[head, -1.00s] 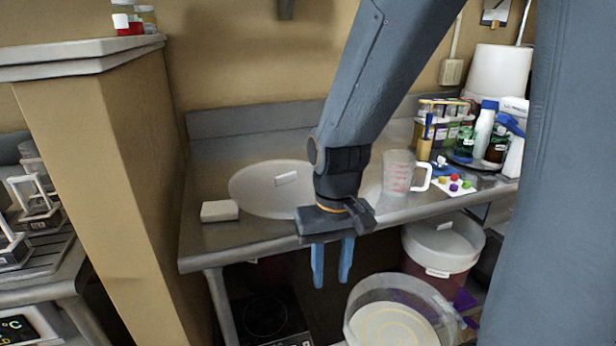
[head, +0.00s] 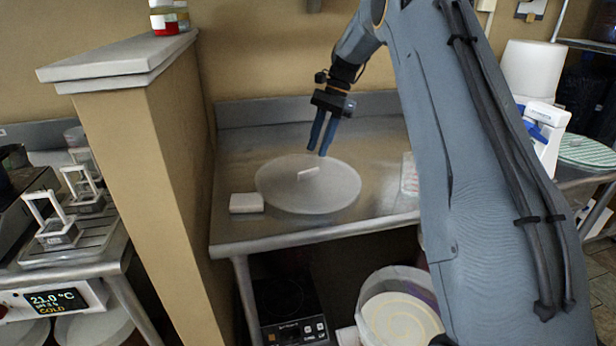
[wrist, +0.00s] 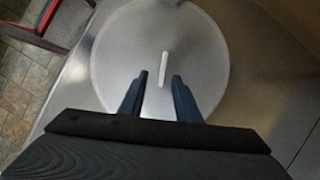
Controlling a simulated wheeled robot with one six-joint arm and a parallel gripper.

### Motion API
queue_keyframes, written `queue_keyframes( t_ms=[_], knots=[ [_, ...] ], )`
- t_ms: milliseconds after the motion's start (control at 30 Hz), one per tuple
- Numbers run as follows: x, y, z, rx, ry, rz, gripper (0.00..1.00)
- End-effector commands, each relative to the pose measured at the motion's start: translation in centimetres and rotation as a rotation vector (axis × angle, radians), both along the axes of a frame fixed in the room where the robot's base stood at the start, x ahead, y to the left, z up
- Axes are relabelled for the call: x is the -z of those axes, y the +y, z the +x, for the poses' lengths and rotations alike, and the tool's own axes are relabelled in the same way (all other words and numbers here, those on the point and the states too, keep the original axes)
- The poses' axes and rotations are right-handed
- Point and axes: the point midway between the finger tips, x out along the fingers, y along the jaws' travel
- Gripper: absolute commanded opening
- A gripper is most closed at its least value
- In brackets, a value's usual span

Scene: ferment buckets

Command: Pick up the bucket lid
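The bucket lid (head: 335,190) is a round, pale translucent disc lying flat on the steel table. A small white upright handle (head: 308,173) stands at its middle. My gripper (head: 319,153) is above the lid, near its far edge in the head view, fingers pointing down. The blue fingers are apart with nothing between them. In the wrist view, the lid (wrist: 120,60) fills the upper middle. Its handle (wrist: 163,70) shows as a thin bar lying ahead of the gap between my fingertips (wrist: 156,88). The fingers do not appear to touch it.
A white block (head: 246,203) sits left of the lid on the steel table (head: 240,165). A tan half-wall (head: 165,190) rises at the left.

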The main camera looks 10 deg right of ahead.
Motion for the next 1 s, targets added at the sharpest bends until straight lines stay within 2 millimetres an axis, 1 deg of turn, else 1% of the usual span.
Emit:
queue_keyframes(
  t_ms=[33,167,467,733,833,1000],
  knots=[
    [-0.1,-0.1,0.3,0.010,0.005,0.004,0.30],
    [0.3,0.1,0.5,0.024,0.013,0.009,0.30],
    [3.1,1.3,0.0,0.022,0.014,0.008,0.30],
    [6.4,2.5,-0.4,0.023,0.012,0.009,0.30],
    [6.9,2.6,-0.4,0.022,0.010,0.008,0.30],
    [7.0,2.6,-0.4,0.023,0.009,0.008,0.30]
  ],
)
